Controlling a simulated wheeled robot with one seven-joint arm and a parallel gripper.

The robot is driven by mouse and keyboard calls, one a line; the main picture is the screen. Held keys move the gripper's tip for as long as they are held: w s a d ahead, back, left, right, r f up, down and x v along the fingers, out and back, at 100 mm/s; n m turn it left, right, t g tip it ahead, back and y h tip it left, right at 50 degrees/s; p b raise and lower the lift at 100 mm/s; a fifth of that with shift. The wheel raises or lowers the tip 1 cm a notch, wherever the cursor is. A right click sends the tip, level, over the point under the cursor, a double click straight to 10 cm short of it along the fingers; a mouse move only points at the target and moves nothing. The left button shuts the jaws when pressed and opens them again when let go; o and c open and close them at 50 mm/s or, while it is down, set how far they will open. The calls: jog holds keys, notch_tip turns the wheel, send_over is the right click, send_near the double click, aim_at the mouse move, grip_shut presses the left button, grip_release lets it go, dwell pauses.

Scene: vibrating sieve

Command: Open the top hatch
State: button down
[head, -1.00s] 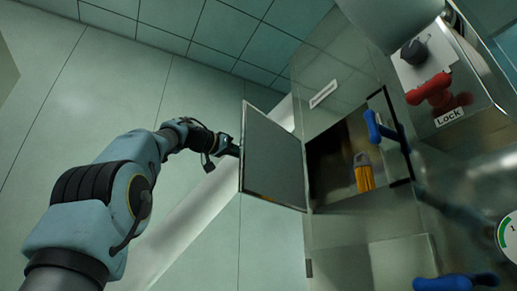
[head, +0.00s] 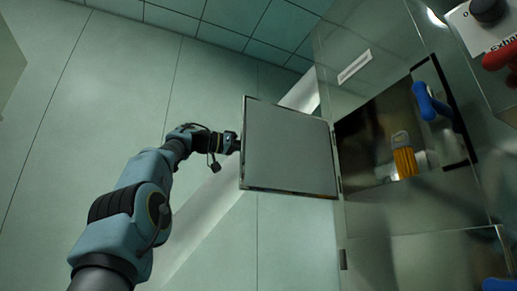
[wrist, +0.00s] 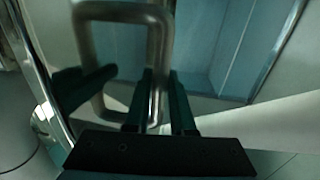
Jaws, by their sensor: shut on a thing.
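The top hatch (head: 290,150) is a grey square panel with a metal rim, swung out to the left of its opening (head: 372,137) in the metal housing. The opening's inside shows. My gripper (head: 238,144) is at the hatch's far left edge in the head view, its fingers mostly hidden behind the panel. In the wrist view, my gripper (wrist: 160,100) is shut on one bar of the hatch's metal loop handle (wrist: 122,12), which passes between the two dark fingers.
An orange object with a grey loop on top (head: 404,160) shows in the opening. A blue handle (head: 431,102) is at its right side. A red handle (head: 500,56) and a dark knob (head: 487,10) are at upper right. The left wall area is clear.

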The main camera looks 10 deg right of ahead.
jog(key=c, duration=1.1)
grip_release()
jog(key=shift+d, duration=0.1)
jog(key=shift+o, duration=0.2)
jog(key=a+b, duration=0.1)
jog(key=a, duration=1)
jog(key=shift+s, duration=0.45)
